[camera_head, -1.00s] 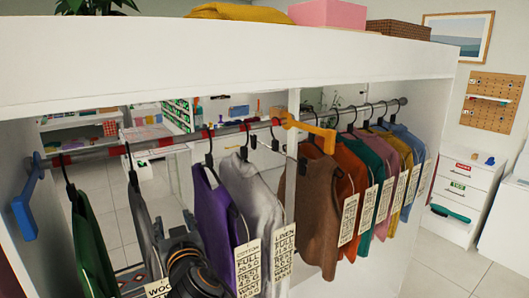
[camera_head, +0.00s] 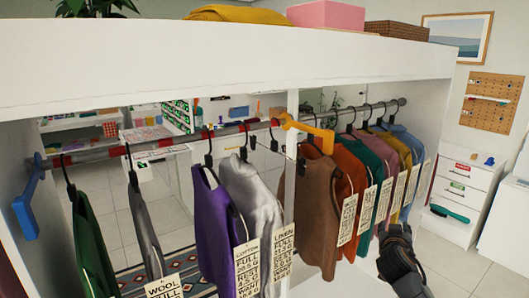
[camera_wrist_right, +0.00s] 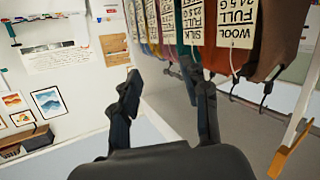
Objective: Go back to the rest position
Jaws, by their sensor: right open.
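My right gripper (camera_head: 396,238) is at the lower right in the head view, just right of the right-hand row of clothes and below the blue garment (camera_head: 402,148). In the right wrist view its two dark fingers (camera_wrist_right: 167,88) are spread apart with nothing between them. Garments with paper tags, one reading wool (camera_wrist_right: 238,22), show beside the fingers in that view, with a gap to the left finger. My left gripper is in neither view.
Purple (camera_head: 213,230), grey (camera_head: 255,195) and green garments hang on the rail's left part. Brown (camera_head: 318,200) and several coloured ones hang on the right part. A blue bracket (camera_head: 27,215) and an orange bracket (camera_head: 310,130) hold the rail. A white drawer unit (camera_head: 465,195) stands at the right.

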